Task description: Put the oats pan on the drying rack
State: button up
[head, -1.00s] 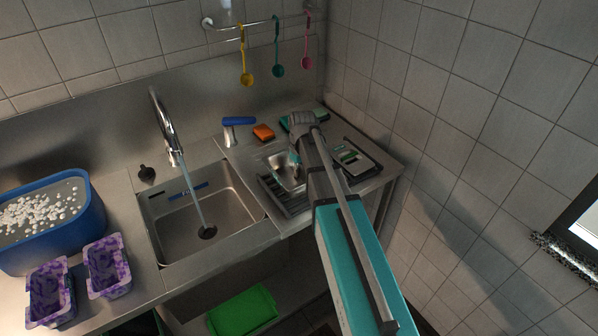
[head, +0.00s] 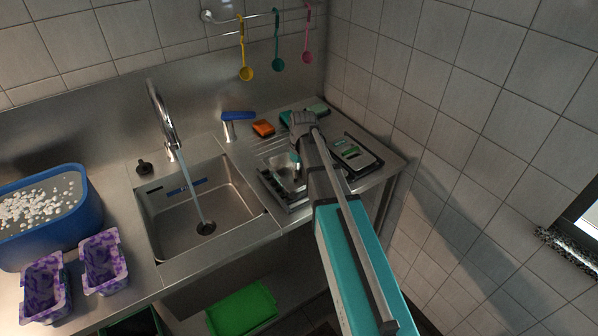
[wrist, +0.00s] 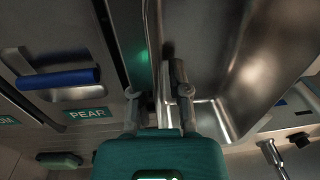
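The oats pan (head: 286,175) is a shiny steel pan at the drying rack to the right of the sink. Its large steel interior fills the upper right of the wrist view (wrist: 235,60). The drying rack (head: 270,189), dark and ribbed, shows at its left and front edge. My gripper (head: 297,160) is at the pan. In the wrist view its fingers (wrist: 157,92) stand on either side of the pan's rim and appear shut on it. The finger contact is partly hidden. I cannot tell whether the pan rests fully on the rack. No oats label is visible.
The sink (head: 205,205) with running tap (head: 165,120) is left of the rack. A blue-handled item (head: 238,117), orange sponge (head: 263,128) and dark tray (head: 357,155) surround it. A blue tub (head: 85,225) and two purple containers (head: 103,262) stand left. The tiled wall bounds the right.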

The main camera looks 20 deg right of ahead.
jog(key=shift+o, duration=1)
jog(key=shift+r, duration=0.1)
